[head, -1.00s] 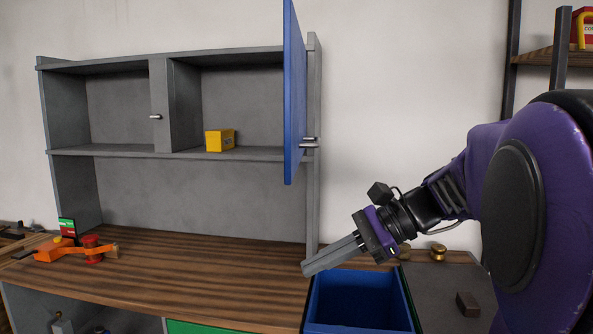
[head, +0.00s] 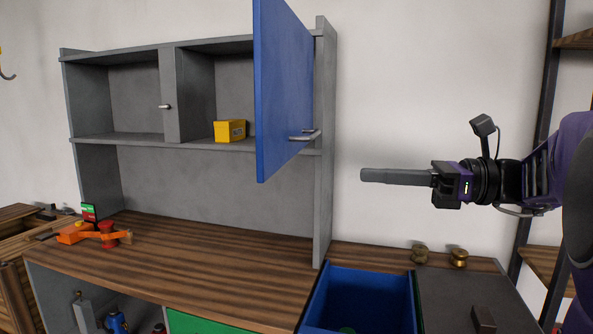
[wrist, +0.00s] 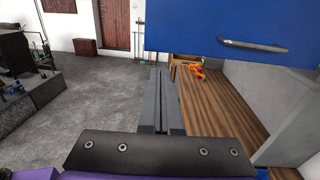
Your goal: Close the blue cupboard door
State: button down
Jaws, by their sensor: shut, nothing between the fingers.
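The blue cupboard door (head: 282,90) stands open on the upper right part of the grey cupboard (head: 325,150), swung out toward me. Its silver handle (head: 306,135) is on the face turned to the right. The door also shows in the wrist view (wrist: 235,25), across the upper right, with its handle (wrist: 254,46). My gripper (head: 364,175) is to the right of the door and a little below the handle, fingers pointing left. The fingers (wrist: 160,75) are together and empty, and appear apart from the door.
A yellow box (head: 229,131) sits on the cupboard shelf. An orange tool (head: 95,234) lies on the wooden worktop (head: 200,262). The wall space right of the cupboard is clear.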

aim_at(271, 170)
jog(key=b+x, duration=0.1)
jog(key=x, duration=1.2)
jog(key=shift+a, duration=0.35)
jog(key=shift+w+a, duration=0.1)
